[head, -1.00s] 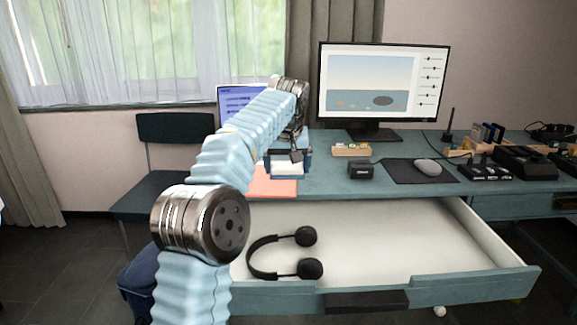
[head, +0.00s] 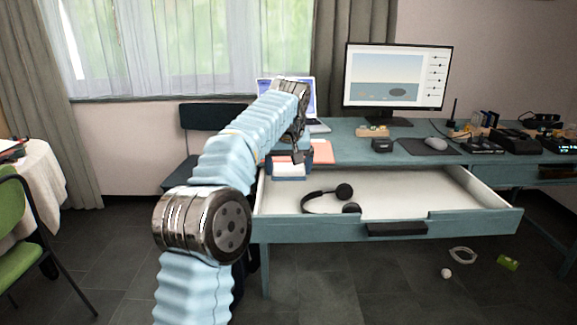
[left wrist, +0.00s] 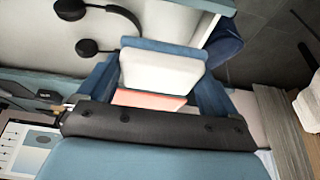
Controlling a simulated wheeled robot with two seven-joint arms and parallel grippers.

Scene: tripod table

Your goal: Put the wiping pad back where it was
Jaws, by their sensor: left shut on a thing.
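The wiping pad (left wrist: 160,70) looks like a pale white block with a blue strip along one side. In the left wrist view it sits between the blue fingers of my left gripper (left wrist: 157,82), which is shut on it. In the head view my left gripper (head: 290,160) and the white of the pad (head: 289,170) show in front of the desk's left part, near the open drawer (head: 400,196). My forearm hides part of this area. My right gripper is not in view.
Black headphones (head: 330,199) lie in the drawer's left part. A salmon-coloured sheet (head: 322,152) lies on the desk (head: 350,147) by the laptop (head: 312,124). A dark chair (head: 212,117) stands left of the desk. A green chair (head: 15,235) is at far left.

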